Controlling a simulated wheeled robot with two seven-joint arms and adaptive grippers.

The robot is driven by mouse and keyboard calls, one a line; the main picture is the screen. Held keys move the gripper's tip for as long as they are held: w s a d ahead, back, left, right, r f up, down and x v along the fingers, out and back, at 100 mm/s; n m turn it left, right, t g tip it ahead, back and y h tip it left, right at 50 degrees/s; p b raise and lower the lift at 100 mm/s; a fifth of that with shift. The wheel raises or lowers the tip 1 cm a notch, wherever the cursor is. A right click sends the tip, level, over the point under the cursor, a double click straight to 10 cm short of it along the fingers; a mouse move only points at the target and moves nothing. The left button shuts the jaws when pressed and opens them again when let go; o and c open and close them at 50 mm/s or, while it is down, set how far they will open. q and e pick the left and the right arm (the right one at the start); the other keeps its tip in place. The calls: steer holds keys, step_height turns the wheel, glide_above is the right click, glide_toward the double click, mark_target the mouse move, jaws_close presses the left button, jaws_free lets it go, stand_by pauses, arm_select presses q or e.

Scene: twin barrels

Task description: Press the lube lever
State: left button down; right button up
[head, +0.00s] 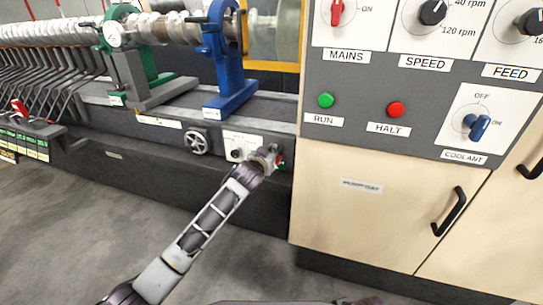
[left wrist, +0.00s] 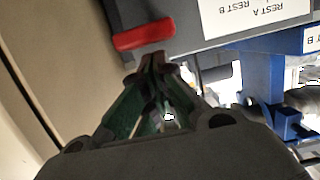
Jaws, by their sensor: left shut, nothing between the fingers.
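A red lever (left wrist: 145,36) sticks out beside a white plate in the left wrist view. I see no readable "lube" label on it. In the head view a small red part (head: 281,161) shows at the right end of the same plate, mostly hidden behind my gripper. My left gripper (head: 271,156) is at that spot, low on the machine's front. In the left wrist view its fingers (left wrist: 153,62) are shut and empty, with the tips right by the red lever. I cannot tell whether they touch it.
The white plate (head: 243,141) carries a dark knob. A handwheel (head: 197,142) is to its left, and a blue rest (head: 226,75) stands above. The beige cabinet (head: 345,220) is close on the right, with RUN, HALT and COOLANT controls above. The floor in front is clear.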

arm_select(q)
steer(key=shift+f, duration=0.25)
arm_select(e)
steer(key=shift+s, duration=0.4)
arm_select(q)
steer(key=shift+f, duration=0.15)
arm_select(e)
steer(key=shift+w+f, duration=0.1)
steer(key=shift+w, duration=0.1)
